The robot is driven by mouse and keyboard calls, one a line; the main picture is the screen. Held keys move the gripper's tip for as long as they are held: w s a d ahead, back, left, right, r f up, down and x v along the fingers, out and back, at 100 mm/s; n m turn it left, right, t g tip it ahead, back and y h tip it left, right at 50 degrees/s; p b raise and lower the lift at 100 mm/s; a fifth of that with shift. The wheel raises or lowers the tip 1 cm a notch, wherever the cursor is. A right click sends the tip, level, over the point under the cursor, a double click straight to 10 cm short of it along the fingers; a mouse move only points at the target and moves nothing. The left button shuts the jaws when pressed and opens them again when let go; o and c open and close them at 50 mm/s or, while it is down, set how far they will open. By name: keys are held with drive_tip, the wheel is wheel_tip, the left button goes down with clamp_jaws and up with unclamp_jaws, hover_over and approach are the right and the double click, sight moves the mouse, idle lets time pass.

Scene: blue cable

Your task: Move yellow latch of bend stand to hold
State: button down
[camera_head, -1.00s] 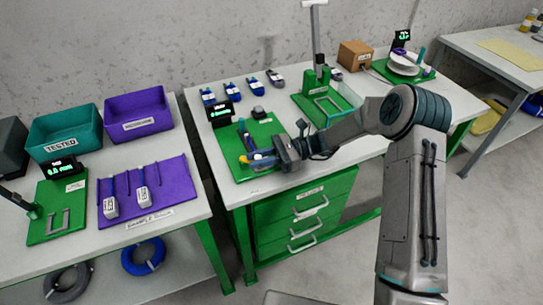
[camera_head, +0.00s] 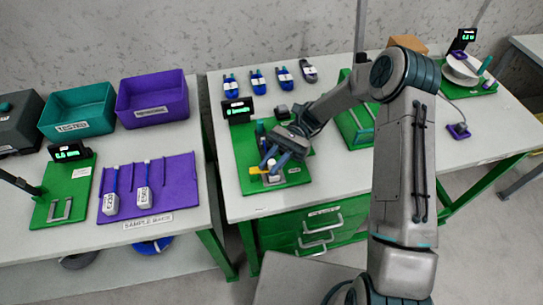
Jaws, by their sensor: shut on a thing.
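The bend stand is a green board (camera_head: 251,183) at the left front of the middle table, with a small black display (camera_head: 238,109) at its back edge. The yellow latch (camera_head: 257,170) shows as a small yellow piece near the front of the board, next to a pale block. My gripper (camera_head: 268,165) is low over the board, with its blue fingers at the yellow latch. It is shut on the latch, though the fingers hide most of the contact. A dark upright post on the board stands just behind the fingers.
The left table holds a purple sample rack (camera_head: 121,209), a teal bin (camera_head: 74,112) and a purple bin (camera_head: 152,100). The table's front left corner is clear.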

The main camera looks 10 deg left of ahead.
drive_tip(key=shift+w+a+n+g+h, duration=0.2)
drive_tip(key=shift+n+g+h, duration=0.15)
drive_tip(key=shift+h, duration=0.25)
drive_tip(key=c, duration=1.3)
unclamp_jaws()
drive_tip(key=shift+s+a, duration=0.1)
drive_tip(key=shift+c, duration=0.2)
drive_tip(key=shift+w+d, duration=0.2)
drive_tip(key=shift+w, duration=0.15)
drive_tip(key=shift+b+v, duration=0.6)
drive_tip(key=shift+v, duration=2.8)
drive_tip(key=shift+r, duration=0.15)
